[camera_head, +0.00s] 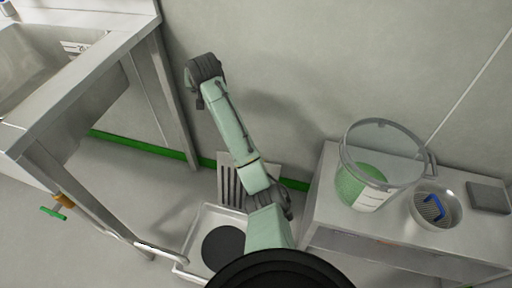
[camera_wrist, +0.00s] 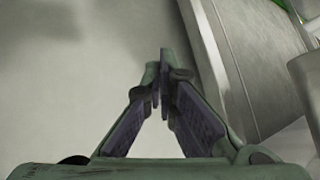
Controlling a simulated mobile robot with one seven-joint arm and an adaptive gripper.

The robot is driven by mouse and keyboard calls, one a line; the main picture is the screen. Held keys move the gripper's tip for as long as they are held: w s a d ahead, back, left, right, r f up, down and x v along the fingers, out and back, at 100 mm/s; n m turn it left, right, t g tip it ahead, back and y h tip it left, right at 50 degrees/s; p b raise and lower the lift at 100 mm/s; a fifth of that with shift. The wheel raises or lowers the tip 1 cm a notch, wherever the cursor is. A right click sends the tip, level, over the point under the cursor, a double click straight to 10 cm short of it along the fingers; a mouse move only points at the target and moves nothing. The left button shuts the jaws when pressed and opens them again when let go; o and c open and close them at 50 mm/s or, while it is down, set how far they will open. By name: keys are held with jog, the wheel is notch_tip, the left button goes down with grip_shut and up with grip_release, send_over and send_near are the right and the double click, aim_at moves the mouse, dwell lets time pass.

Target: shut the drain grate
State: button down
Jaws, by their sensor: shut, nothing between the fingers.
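The drain grate (camera_head: 229,186) is a grey slatted plate in the head view, at the back edge of a pale square drain frame (camera_head: 192,237) on the floor. It appears raised, standing up off the frame. A dark round patch (camera_head: 222,247) shows inside the frame. My arm crosses in front of the grate and hides part of it and the frame's right side. My gripper (camera_wrist: 163,84) is shut and empty in the wrist view, over grey floor. I cannot make out its fingers in the head view. The grate is not clearly seen in the wrist view.
A steel sink bench (camera_head: 110,55) with legs and a green-handled valve (camera_head: 54,212) stands left. A steel table (camera_head: 325,215) at right bears a clear bucket (camera_head: 372,170), a round strainer bowl (camera_head: 447,222) and a grey block (camera_head: 489,197). The wall is close behind.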

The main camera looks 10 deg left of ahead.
jog(key=d+f+m+g+h, duration=0.2)
jog(key=d+f+g+h, duration=0.1)
jog(key=d+f, duration=0.55)
jog(key=d+f+m+g+h, duration=0.3)
jog(key=d+f, duration=0.3)
jog(key=d, duration=0.5)
jog(key=shift+s+d+f+p, duration=0.1)
jog(key=shift+s+f+p, duration=0.4)
jog(key=shift+f, duration=1)
jog(key=shift+s+f+p, duration=0.2)
jog(key=shift+s+f, duration=0.55)
jog(key=shift+f, duration=0.75)
jog(key=shift+s+d+f+p, duration=0.1)
jog(key=shift+s+f+p, duration=0.4)
jog(key=shift+f, duration=1)
jog(key=shift+s, duration=0.25)
